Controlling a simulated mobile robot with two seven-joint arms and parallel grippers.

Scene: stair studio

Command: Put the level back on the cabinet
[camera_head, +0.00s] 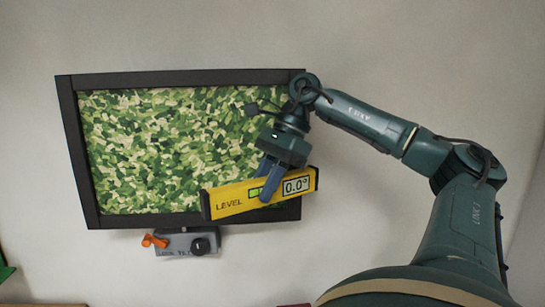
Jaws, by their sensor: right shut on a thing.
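The yellow level (228,203) with black end caps shows in the head view, in front of the lower right part of a framed green picture. Its display reads 0.0° and it looks tilted in the view, right end higher. My right gripper (268,190) comes down from above and is shut on the level near its middle, the fingers covering part of its face. I cannot tell whether the level touches the frame. My left gripper is not in view. I cannot make out the cabinet for certain.
The black-framed picture (90,190) hangs on a pale wall (360,60). A grey bracket (178,245) with an orange lever (154,241) and a black knob (201,246) sits below the frame. Edges of low things show along the bottom left. The wall left of the frame is clear.

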